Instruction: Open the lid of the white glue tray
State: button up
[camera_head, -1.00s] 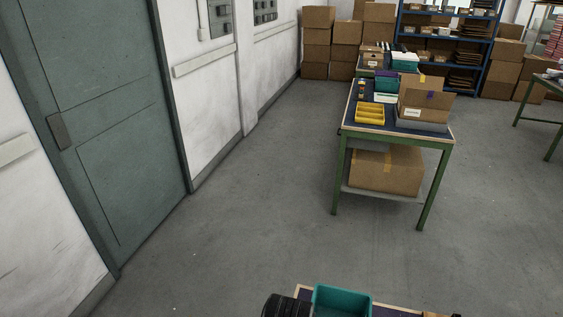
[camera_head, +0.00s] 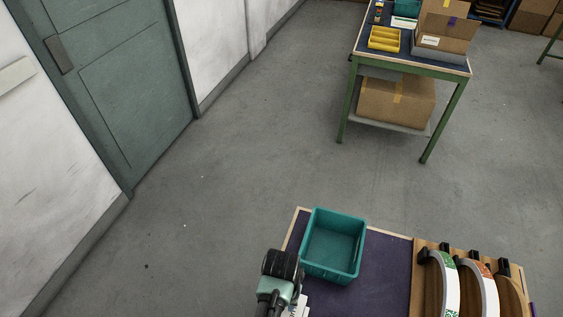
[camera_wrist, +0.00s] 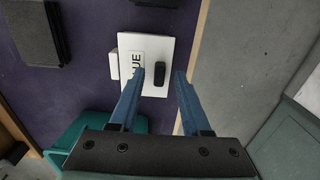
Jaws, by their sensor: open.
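The white glue tray (camera_wrist: 171,48) shows in the wrist view on the dark purple table top, near the table's edge. Its flat white lid looks closed, with a label reading "UE" where the left finger hides the rest. A small black handle (camera_wrist: 160,73) stands on the lid. My gripper (camera_wrist: 160,74) is open, with its two blue fingers to either side of the handle in the picture. The fingers do not visibly touch the handle; their height above it is hard to tell. In the head view, my arm hides much of this table corner.
A teal bin (camera_head: 333,270) stands on the near table, and shows in the wrist view (camera_wrist: 70,140) at lower left. A wooden rack (camera_head: 424,290) with curved pieces stands at right. Dark objects (camera_wrist: 40,30) lie at the wrist view's upper left. Grey floor lies beyond the table.

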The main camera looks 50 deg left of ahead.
jog(key=shift+f, duration=0.2)
grip_shut()
jog(key=shift+w, duration=0.1)
dwell(1.3)
